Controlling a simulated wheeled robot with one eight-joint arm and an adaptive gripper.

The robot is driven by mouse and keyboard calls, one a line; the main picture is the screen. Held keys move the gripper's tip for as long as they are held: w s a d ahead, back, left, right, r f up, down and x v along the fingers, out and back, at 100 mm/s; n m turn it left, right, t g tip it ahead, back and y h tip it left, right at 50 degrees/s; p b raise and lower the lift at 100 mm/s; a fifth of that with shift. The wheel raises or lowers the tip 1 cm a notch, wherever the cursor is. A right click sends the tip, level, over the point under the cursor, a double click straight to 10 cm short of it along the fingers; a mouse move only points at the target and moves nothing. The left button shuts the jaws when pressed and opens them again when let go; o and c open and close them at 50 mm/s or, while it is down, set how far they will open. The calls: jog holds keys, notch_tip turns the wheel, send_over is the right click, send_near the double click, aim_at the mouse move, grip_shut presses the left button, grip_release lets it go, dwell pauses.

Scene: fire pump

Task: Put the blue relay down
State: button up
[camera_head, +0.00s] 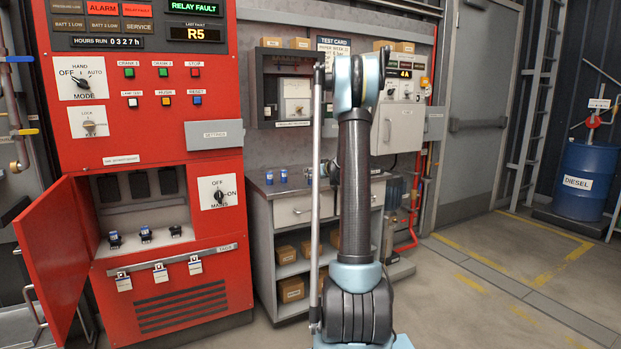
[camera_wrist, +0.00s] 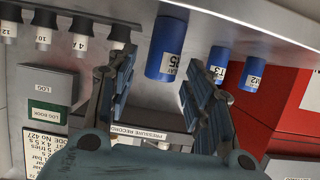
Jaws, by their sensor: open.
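The blue relay (camera_wrist: 167,50), labelled R5, stands on the grey bench top (camera_wrist: 240,28) in the wrist view, which shows the bench upside down. My gripper (camera_wrist: 157,78) is open, with its fingers spread to either side of the relay's near end. A narrow gap shows on the left; I cannot tell if the right finger touches. Two more blue relays, marked T3 (camera_wrist: 216,62) and H12 (camera_wrist: 253,73), stand to its right.

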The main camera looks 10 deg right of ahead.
jog(key=v, duration=1)
jog(key=s+a+f+g, duration=0.15)
jog(key=s+a, duration=0.25)
jog(key=s, duration=0.5)
jog(key=s+a+g, duration=0.3)
jog(key=s+a, duration=0.1)
jog(key=s, duration=0.4)
jog(key=s+a+f+g, duration=0.15)
jog(key=s+a, duration=0.25)
jog(key=s, duration=0.5)
jog(key=s+d+f+m+g+h, duration=0.1)
jog(key=s+f, duration=0.3)
jog(key=s, duration=0.6)
jog(key=s+f+m+g+h, duration=0.1)
jog(key=s+f, duration=0.3)
jog(key=s, duration=0.5)
jog(key=s+d+f+m+g+h, duration=0.1)
jog(key=s+f+g+h, duration=0.1)
jog(key=s, duration=0.8)
notch_tip(320, 180, down, 2)
jog(key=shift+s+d+f+g, duration=0.2)
jog(key=shift+s+d+g, duration=0.15)
jog(key=shift+g, duration=0.25)
jog(key=shift+o, duration=0.6)
jog(key=shift+w, duration=0.1)
